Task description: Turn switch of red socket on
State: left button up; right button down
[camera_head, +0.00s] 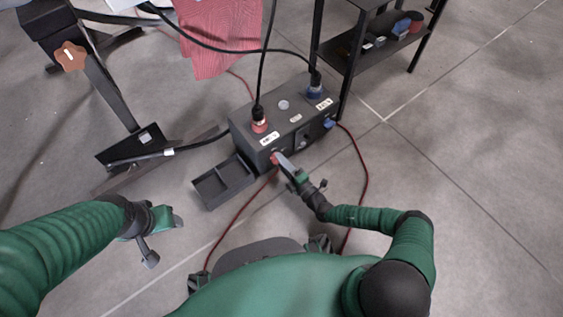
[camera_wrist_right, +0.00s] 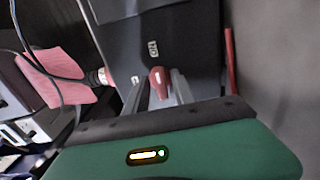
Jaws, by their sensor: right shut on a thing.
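The dark socket box (camera_head: 243,127) stands on the floor in the middle of the head view. My right gripper (camera_head: 279,160) reaches the box's front face below the red plug. In the wrist view my right gripper (camera_wrist_right: 158,92) has its fingers on both sides of the red switch knob (camera_wrist_right: 157,78), shut on it. My left gripper (camera_head: 160,232) is in the air at the left, away from the box; its finger gap is unclear.
An open dark tray (camera_head: 224,182) is at the box's left front. Black cables rise from both plugs, and red cables (camera_head: 236,217) run across the floor. A black shelf (camera_head: 345,62) stands behind right, and a dark metal frame (camera_head: 100,85) stands left. The floor at right is clear.

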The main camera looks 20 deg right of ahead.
jog(key=shift+d+f, duration=0.2)
jog(key=c, duration=1.4)
grip_release()
jog(key=shift+s, duration=0.1)
jog(key=p+v, duration=0.7)
jog(key=v, duration=0.9)
jog(key=shift+s, duration=0.4)
jog(key=shift+d, duration=0.1)
